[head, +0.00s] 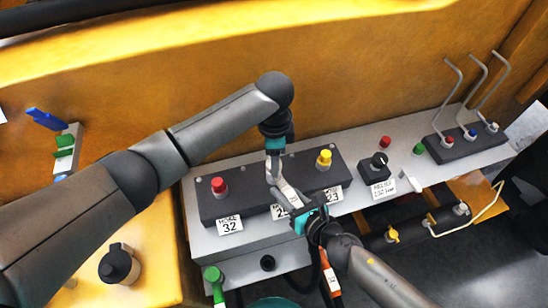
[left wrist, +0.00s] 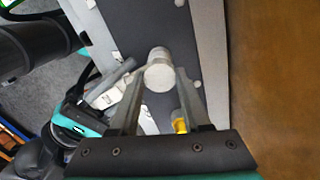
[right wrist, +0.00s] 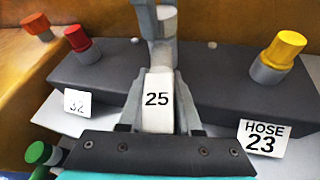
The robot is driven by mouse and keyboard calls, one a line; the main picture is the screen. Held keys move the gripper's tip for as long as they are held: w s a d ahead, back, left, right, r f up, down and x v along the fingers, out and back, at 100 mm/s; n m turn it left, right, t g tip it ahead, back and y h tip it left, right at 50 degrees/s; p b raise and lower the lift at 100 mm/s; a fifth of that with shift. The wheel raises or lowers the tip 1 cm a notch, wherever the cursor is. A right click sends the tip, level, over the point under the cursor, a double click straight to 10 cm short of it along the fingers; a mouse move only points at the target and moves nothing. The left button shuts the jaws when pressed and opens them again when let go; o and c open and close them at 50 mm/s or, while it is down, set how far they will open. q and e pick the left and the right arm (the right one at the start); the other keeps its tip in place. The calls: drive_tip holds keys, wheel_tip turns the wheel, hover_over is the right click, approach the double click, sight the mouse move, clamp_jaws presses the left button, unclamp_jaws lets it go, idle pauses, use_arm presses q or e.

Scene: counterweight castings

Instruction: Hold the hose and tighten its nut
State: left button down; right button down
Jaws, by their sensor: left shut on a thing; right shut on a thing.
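A short pale grey round end (left wrist: 158,72), which I take to be the hose end or its nut, shows between the finger tips of my left gripper (head: 273,173) in the left wrist view. My left gripper is shut on it from above, over the dark block (head: 245,187). My right gripper (head: 284,190) comes in low from the front and is shut just below the left one. In the right wrist view its fingers flank a white "25" tag (right wrist: 158,100). The exact part gripped, and the joint between hose and nut, are hidden.
On the block a red cap (head: 218,186) stands left by a "HOSE 32" tag (head: 229,225), and a yellow cap (head: 324,158) right by a "HOSE 23" tag (right wrist: 263,139). A knob box (head: 374,168) and bent levers (head: 468,95) stand further right. A yellow wall rises behind.

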use_arm(q)
drive_tip(key=shift+m, duration=1.1)
drive_tip(key=shift+c, duration=1.8)
unclamp_jaws()
wheel_tip(320, 180, up, 12)
use_arm(e)
drive_tip(key=c, duration=0.5)
unclamp_jaws()
